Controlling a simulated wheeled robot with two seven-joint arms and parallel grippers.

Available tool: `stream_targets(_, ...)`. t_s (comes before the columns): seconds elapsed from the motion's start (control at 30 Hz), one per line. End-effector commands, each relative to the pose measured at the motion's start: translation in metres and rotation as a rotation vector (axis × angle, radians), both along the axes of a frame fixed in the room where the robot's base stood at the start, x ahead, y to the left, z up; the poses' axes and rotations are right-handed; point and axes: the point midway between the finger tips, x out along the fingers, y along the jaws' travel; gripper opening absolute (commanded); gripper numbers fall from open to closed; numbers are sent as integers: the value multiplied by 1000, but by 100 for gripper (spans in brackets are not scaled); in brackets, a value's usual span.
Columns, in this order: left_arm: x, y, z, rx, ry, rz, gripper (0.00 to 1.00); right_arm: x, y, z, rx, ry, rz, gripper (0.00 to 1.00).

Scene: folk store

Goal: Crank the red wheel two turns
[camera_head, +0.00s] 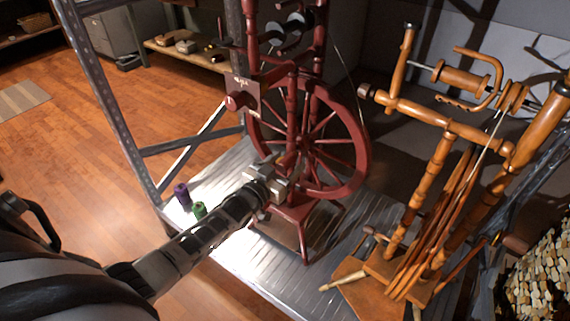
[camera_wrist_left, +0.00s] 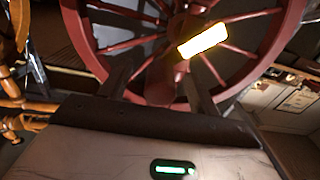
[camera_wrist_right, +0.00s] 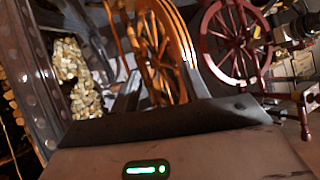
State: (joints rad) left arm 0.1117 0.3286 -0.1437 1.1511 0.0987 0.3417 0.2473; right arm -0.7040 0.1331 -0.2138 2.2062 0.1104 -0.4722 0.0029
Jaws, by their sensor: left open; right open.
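The red wheel (camera_head: 364,150) is a spoked wheel on a dark red spinning wheel frame, standing on a metal shelf (camera_head: 235,238). My left gripper (camera_head: 290,167) is in front of its lower left part, close to the spokes. In the left wrist view the wheel rim (camera_wrist_left: 92,50) fills the top, and the open fingers (camera_wrist_left: 160,88) are on either side of a dark red part below the hub. I cannot tell whether they touch it. A bright yellow block (camera_wrist_left: 203,40) shows near the hub. My right gripper (camera_wrist_right: 160,88) is open and empty, with the red wheel (camera_wrist_right: 207,42) farther off to the right.
A brown wooden spinning wheel (camera_head: 435,165) stands right of the red one. Purple (camera_head: 182,196) and green (camera_head: 200,210) spools sit at the shelf's left edge. A metal upright (camera_head: 110,90) rises on the left. Stacked logs (camera_head: 540,270) are at the lower right.

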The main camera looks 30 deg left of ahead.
Motion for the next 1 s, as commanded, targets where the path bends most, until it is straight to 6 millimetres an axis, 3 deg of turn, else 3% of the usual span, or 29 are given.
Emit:
stream_targets(0.27, -3, 0, 1, 0, 1, 0, 62, 4, -1, 5, -4, -13, 1, 46)
stream_targets(1.0, -61, 5, 2, -1, 1, 0, 62, 1, 0, 37, -1, -3, 0, 46)
